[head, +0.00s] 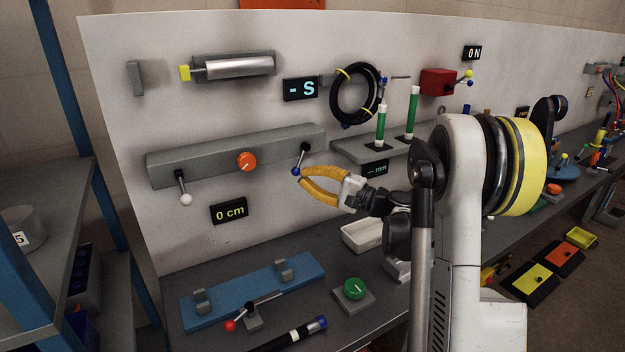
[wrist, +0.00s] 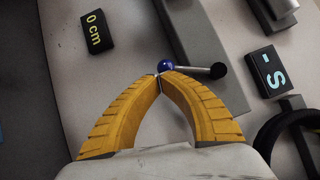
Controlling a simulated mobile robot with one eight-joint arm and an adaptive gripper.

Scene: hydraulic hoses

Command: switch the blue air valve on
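The blue air valve is a lever with a blue ball knob (head: 296,171) on the right end of a grey bar (head: 210,158) on the wall panel. In the head view its lever hangs from a dark pivot, down and slightly left. In the wrist view the blue knob (wrist: 166,65) is right at the fingertips and its rod runs right to a black pivot. My gripper (head: 302,172) has yellow curved fingers. In the wrist view (wrist: 163,75) their tips nearly meet just at the knob; I see no clear grip around it.
An orange knob (head: 246,161) and a white-ball lever (head: 186,199) share the bar. A "0 cm" display (head: 228,211) is below. Two green columns (head: 381,127) stand on a shelf to the right. A blue rail (head: 250,292), red-ball lever (head: 231,326) and green knob (head: 353,289) are on the bench.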

